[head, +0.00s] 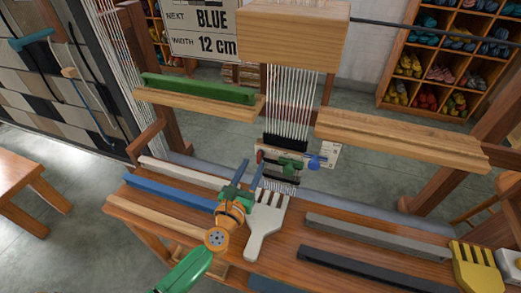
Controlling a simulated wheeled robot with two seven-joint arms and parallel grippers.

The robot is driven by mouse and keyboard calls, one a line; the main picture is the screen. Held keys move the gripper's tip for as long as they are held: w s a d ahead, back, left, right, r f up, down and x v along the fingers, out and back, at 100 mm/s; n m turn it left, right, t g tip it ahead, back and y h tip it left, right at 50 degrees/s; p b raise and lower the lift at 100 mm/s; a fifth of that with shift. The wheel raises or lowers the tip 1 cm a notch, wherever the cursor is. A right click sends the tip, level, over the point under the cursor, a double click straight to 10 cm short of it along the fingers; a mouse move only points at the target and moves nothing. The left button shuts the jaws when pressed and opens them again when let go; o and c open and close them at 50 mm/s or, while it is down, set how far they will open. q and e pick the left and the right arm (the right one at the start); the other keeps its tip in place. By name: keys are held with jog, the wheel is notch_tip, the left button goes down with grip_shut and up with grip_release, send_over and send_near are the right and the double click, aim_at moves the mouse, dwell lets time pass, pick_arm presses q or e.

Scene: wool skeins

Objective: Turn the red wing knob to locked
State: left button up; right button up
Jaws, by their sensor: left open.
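A small red part (260,156), which looks like the red wing knob, sits at the left end of the dark clamp (283,148) below the white warp threads. Its turn position is too small to tell. A blue knob (314,162) is at the clamp's right end, and a green part (291,165) is between them. A white card (329,154) with unreadable marks is behind the blue knob. My left gripper (250,170) is open, with its teal fingers just below and left of the red part. It holds nothing that I can see. My right gripper is out of view.
A pale wooden comb (266,224) lies close to my left gripper's right. Blue, pale and grey bars lie along the bench (300,208). A yellow comb (475,266) is at the right. A wooden block (292,36) hangs above the threads, with shelves at both sides.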

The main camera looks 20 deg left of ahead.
aim_at(258, 156)
pick_arm(q)
jog(key=w, duration=0.3)
jog(key=shift+w+d+r+b, duration=0.1)
jog(key=shift+w+d+b, duration=0.05)
jog(key=shift+w+b, duration=0.15)
jog(key=shift+w, duration=0.35)
jog(key=shift+s, duration=0.15)
jog(key=shift+c, duration=0.4)
grip_shut()
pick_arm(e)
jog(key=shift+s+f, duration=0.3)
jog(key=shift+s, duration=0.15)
